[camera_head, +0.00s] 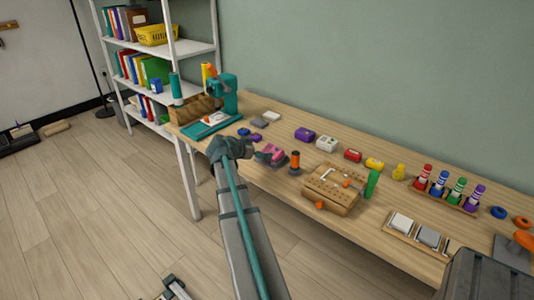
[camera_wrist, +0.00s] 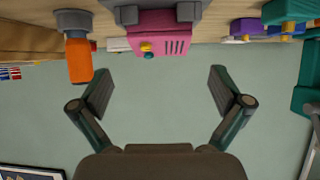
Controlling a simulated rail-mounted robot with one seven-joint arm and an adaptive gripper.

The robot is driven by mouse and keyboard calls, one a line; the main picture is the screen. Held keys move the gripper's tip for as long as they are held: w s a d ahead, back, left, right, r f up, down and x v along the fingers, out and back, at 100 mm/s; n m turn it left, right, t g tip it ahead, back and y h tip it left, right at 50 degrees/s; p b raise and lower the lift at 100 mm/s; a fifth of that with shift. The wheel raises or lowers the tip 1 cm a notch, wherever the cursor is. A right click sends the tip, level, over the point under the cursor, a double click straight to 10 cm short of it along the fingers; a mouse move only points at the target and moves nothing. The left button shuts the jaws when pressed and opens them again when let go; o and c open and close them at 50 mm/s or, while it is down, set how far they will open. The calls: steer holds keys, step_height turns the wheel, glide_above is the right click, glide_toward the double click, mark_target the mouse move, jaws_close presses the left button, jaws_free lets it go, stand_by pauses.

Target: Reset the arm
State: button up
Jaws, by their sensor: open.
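My arm reaches up from the bottom of the head view, and its far end is over the near edge of the workbench (camera_head: 402,250), left of its middle. In the wrist view my gripper (camera_wrist: 160,92) is open, with its two fingers wide apart and nothing between them. The wrist view appears upside down, with the bench along the top and green wall behind the fingers. A pink device (camera_wrist: 162,28) with grey parts is beyond the fingers, apart from them; it also shows in the head view (camera_head: 269,153), beside the arm's end.
An orange-topped post (camera_head: 295,162) stands right of the pink device. A teal machine (camera_head: 222,95) stands at the bench's left end. Shelves (camera_head: 190,50) stand behind; the floor at left is mostly clear.

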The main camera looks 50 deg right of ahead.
steer(key=v, duration=0.4)
steer(key=s+a+f+n+y+p, duration=0.1)
steer(key=s+a+f+n+y, duration=0.15)
steer(key=a+f+n, duration=0.5)
steer(key=s+a+f+n+y, duration=0.15)
steer(key=a+f+y, duration=0.25)
steer(key=a+f, duration=0.8)
steer(key=s+a+f+n+y+p, duration=0.1)
steer(key=s+a+f+n+y, duration=0.3)
steer(key=a+f, duration=0.65)
steer(key=s+a+f+n+g+y+p, duration=0.15)
steer(key=s+a+f+n, duration=0.25)
steer(key=s+a+f, duration=0.55)
steer(key=s+a+f+n+g+p, duration=0.2)
steer(key=s+a+f+g, duration=0.2)
steer(key=s+a, duration=0.7)
steer(key=s, duration=0.4)
steer(key=shift+s+a+f, duration=0.25)
steer(key=shift+s+a, duration=0.15)
